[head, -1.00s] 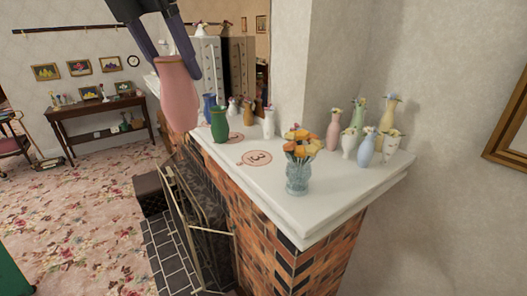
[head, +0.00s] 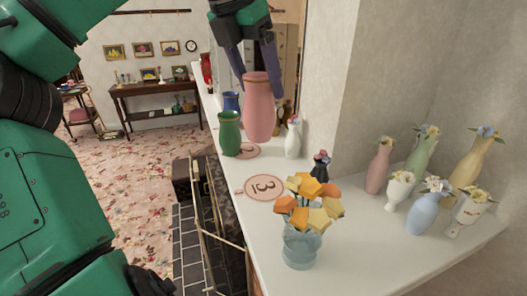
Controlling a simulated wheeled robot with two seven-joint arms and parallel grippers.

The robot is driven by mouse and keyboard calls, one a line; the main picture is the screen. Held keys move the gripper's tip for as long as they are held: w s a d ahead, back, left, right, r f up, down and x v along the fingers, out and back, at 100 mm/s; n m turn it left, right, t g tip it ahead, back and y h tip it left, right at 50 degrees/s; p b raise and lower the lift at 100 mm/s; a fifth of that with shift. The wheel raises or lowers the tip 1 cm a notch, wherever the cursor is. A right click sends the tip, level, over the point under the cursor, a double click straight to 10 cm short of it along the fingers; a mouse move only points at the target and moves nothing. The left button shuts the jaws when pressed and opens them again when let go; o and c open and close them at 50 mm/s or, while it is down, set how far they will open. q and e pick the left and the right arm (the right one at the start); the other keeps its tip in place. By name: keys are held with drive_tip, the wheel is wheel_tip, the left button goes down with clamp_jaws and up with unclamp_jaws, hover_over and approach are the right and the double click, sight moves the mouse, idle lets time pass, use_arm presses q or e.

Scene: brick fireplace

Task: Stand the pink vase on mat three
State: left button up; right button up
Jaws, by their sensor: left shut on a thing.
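The pink vase (head: 258,112) is upright in my left gripper (head: 257,76), which comes down from the top of the head view and is shut on it near its rim. The vase appears to be held above the white mantel shelf, behind mat three in the picture; the exact gap below it is hard to judge. Mat three (head: 264,188) is a round pinkish mat with a 3 on it, lying bare on the shelf. My right gripper is not in view.
A green vase (head: 229,134) stands by another round mat (head: 246,151), with a blue vase (head: 231,101) behind. A white vase (head: 293,140), a small black vase (head: 320,168) and a glass vase of orange flowers (head: 301,246) flank mat three. Several flower vases stand right.

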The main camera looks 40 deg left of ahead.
sight(247, 103)
use_arm(q)
wheel_tip(247, 103, down, 5)
drive_tip(key=shift+s+r, duration=0.15)
drive_tip(key=x, duration=0.7)
drive_tip(key=shift+s, duration=0.15)
drive_tip(key=shift+s+f+p, duration=0.25)
drive_tip(key=shift+s+f, duration=0.05)
drive_tip(key=shift+f, duration=0.3)
drive_tip(key=shift+s+f+p, duration=0.2)
drive_tip(key=shift+s+f, duration=0.05)
drive_tip(key=shift+f, duration=0.35)
drive_tip(key=o, duration=1.1)
drive_tip(key=shift+w+f, duration=0.1)
drive_tip(key=shift+w, duration=0.05)
drive_tip(key=o, duration=0.4)
drive_tip(key=shift+w, duration=0.1)
drive_tip(key=b+v, duration=0.1)
drive_tip(key=v, duration=1.1)
drive_tip(key=shift+d, duration=0.15)
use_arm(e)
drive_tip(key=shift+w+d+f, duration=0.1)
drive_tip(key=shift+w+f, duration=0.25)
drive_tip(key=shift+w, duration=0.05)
